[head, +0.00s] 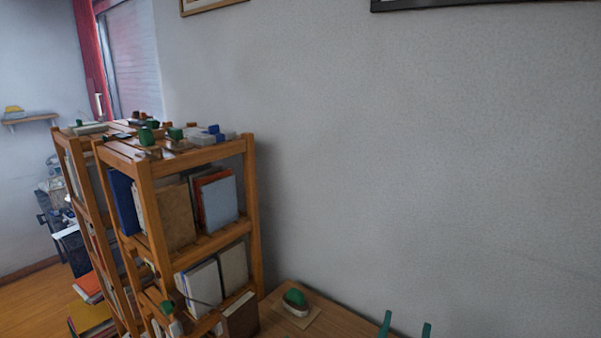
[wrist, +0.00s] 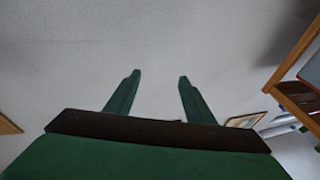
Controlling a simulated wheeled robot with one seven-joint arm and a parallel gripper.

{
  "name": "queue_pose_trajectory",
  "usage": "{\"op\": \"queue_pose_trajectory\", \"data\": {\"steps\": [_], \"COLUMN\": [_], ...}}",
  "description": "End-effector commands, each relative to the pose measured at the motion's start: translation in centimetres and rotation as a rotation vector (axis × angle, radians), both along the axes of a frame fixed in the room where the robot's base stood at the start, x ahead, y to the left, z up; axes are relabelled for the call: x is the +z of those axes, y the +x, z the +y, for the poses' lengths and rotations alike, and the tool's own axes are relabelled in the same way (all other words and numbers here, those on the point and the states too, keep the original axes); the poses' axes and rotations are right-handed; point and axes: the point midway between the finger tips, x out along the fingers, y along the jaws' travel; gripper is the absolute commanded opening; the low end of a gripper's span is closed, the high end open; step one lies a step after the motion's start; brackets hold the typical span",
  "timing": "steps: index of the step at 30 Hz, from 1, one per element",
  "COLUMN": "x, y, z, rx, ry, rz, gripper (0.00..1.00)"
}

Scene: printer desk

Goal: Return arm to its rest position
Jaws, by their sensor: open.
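My gripper (head: 406,326) shows only as two green fingertips at the bottom edge of the head view, right of centre. In the wrist view my gripper (wrist: 158,80) has its two green fingers spread apart, with nothing between them. The fingers point at a plain grey wall (wrist: 150,30). The rest of my arm is out of the head view.
A wooden shelf (head: 250,190) with books and small items stands left of my gripper. A wooden desk top (head: 275,295) holds a small green-topped object (head: 295,300) at the bottom. The grey wall (head: 430,150) on the right is bare in front.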

Motion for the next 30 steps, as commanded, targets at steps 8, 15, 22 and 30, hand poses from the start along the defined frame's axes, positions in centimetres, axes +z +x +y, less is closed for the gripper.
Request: {"op": "queue_pose_trajectory", "data": {"steps": [8, 15, 22, 30], "x": [-6.9, -13.5, -19.4, -24.5], "y": [-2.8, -7.1, -12.9, -21.2], "z": [3.7, 6.9, 10.0, 14.0], "rx": [0.126, 0.238, 0.33, 0.406], "ry": [-0.163, -0.227, -0.223, -0.146], "rz": [0.127, 0.234, 0.33, 0.427], "gripper": [0.49, 0.49, 0.49, 0.49]}}
